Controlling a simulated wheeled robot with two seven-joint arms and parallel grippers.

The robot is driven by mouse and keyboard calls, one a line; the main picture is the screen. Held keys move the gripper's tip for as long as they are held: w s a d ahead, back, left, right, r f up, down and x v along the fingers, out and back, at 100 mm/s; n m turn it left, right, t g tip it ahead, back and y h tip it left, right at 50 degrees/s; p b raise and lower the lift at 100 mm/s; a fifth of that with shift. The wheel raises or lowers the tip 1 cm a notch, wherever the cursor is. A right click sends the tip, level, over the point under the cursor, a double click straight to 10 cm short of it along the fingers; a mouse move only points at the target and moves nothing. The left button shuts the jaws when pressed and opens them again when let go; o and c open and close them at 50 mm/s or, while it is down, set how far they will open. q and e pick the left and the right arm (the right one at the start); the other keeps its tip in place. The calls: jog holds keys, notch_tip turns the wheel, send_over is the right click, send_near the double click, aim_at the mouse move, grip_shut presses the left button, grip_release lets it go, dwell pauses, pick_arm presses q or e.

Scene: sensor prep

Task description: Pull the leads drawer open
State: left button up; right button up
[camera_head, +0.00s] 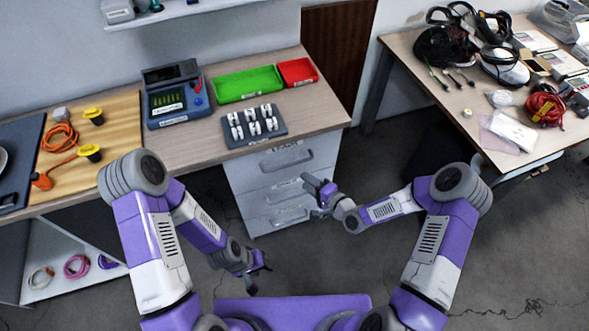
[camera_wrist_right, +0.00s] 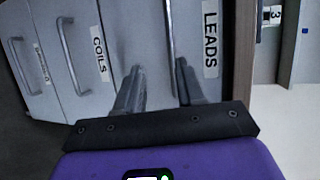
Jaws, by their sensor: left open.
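The grey drawer unit under the bench has its leads drawer on top, with a handle (camera_head: 287,158). In the right wrist view the LEADS label (camera_wrist_right: 210,38) is beside a thin vertical handle bar (camera_wrist_right: 171,42). The drawer looks shut. My right gripper (camera_head: 308,182) is in front of the unit, slightly below and right of the top handle in the head view. In the wrist view its fingers (camera_wrist_right: 158,75) are apart, with the bar between them; contact cannot be told. My left gripper (camera_head: 258,268) is open and empty, low over the floor.
The COILS drawer (camera_wrist_right: 80,80) and another drawer below look shut. On the bench top stand a green tray (camera_head: 248,84), a red tray (camera_head: 297,72), a rack of white pieces (camera_head: 254,125) and a blue device (camera_head: 177,100). A cluttered second table (camera_head: 420,60) stands at right.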

jog(key=w+a+b, duration=0.1)
jog(key=w+a, duration=0.3)
jog(key=w, duration=0.2)
jog(key=shift+w+a+f+t, duration=0.2)
jog(key=shift+a+t, duration=0.1)
jog(key=shift+a, duration=0.1)
grip_shut()
